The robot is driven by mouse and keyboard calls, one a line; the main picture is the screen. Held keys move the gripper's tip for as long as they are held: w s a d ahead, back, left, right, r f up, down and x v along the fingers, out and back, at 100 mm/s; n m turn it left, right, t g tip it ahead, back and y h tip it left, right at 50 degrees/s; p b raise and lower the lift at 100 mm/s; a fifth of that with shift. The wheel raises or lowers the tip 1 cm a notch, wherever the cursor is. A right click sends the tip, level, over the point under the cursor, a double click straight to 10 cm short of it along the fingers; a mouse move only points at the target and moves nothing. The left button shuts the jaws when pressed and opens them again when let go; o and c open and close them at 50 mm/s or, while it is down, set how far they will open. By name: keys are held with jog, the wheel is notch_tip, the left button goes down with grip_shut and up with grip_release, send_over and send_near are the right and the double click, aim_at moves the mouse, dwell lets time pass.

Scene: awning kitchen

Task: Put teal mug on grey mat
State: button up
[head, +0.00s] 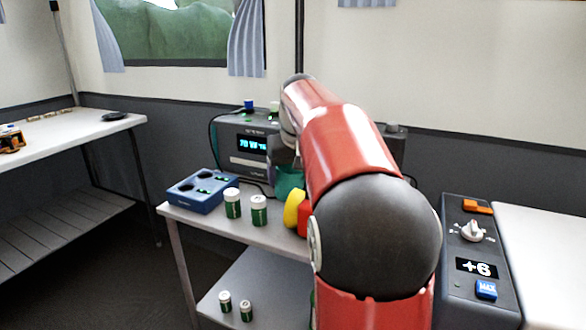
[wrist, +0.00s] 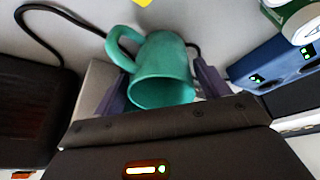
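The teal mug (wrist: 162,75) is in the wrist view, its mouth towards the camera and its handle at upper left. My gripper (wrist: 160,80) has one finger on each side of it, close against its walls; I cannot tell whether they press on it. In the head view, part of the mug (head: 288,181) shows on or just above the small white table, mostly hidden by my red arm. A dark, flat, round thing (head: 115,116) on the left table may be the grey mat; its kind is unclear.
Two green-and-white cans (head: 259,210) and a blue charger-like box (head: 202,191) stand beside the mug on the white table (head: 185,213). A grey device with a display (head: 250,150) is behind. A yellow thing (head: 293,209) lies close by my arm. The left table (head: 60,138) has free room.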

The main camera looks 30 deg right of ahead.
jog(key=shift+o, duration=0.8)
jog(key=shift+r, duration=0.3)
jog(key=shift+r, duration=0.1)
